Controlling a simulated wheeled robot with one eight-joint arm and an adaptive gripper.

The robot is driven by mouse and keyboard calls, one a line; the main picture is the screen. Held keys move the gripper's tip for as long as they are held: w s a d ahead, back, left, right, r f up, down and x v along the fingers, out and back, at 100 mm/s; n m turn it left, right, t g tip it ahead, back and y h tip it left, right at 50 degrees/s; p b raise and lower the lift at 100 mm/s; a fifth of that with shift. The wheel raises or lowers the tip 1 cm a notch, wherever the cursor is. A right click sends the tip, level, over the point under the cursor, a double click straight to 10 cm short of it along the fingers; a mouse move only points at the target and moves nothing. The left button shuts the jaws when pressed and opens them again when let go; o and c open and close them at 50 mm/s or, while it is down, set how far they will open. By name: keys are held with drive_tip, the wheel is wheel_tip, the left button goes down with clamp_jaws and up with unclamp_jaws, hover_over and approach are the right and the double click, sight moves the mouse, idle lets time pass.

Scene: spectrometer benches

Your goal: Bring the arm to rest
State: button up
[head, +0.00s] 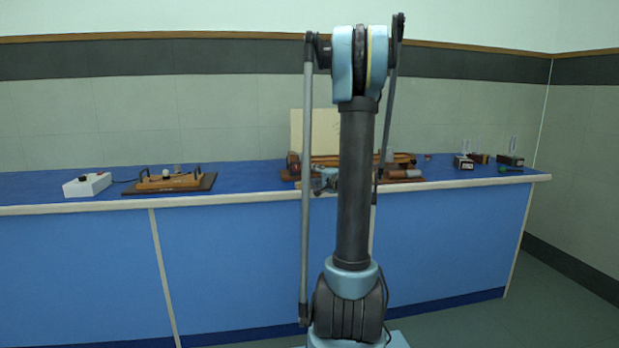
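My arm (355,190) stands upright in the middle of the head view, its elbow at the top. A small pale blue and dark part (325,180), which looks like the wrist end of my arm, shows beside the upright link, in front of the wooden apparatus on the bench. The link and a thin rod hide much of it. My gripper's fingers cannot be made out, so I cannot tell whether they are open or hold anything.
A blue bench (250,180) runs across the view. It bears a white switch box (87,185), a wooden instrument on a dark board (168,181), a larger wooden apparatus (405,174) behind my arm, and small dark lamp-like items (510,160) at right. Floor is clear at right.

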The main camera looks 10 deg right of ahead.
drive_tip(key=shift+s, duration=0.1)
drive_tip(key=s+a+f+n+g, duration=0.35)
drive_tip(key=s+a, duration=0.25)
drive_tip(key=s, duration=0.4)
drive_tip(key=s+a+f+n+g, duration=0.2)
drive_tip(key=s+a+n+g, duration=0.4)
drive_tip(key=s, duration=0.4)
drive_tip(key=s+d+f+n+g+h, duration=0.1)
drive_tip(key=s+d+f+h, duration=0.1)
drive_tip(key=s, duration=0.6)
drive_tip(key=s+d+f+g+h, duration=0.2)
drive_tip(key=s+f, duration=0.3)
drive_tip(key=s, duration=0.3)
drive_tip(key=s+d+f+n+g+h, duration=0.1)
drive_tip(key=s+d+f+h, duration=0.1)
drive_tip(key=s, duration=0.6)
drive_tip(key=shift+s+d+f+n+h, duration=0.2)
drive_tip(key=shift+d+f+n+h, duration=0.15)
drive_tip(key=shift+f, duration=0.45)
drive_tip(key=shift+g, duration=0.25)
drive_tip(key=shift+w+f, duration=0.2)
drive_tip(key=shift+w, duration=0.25)
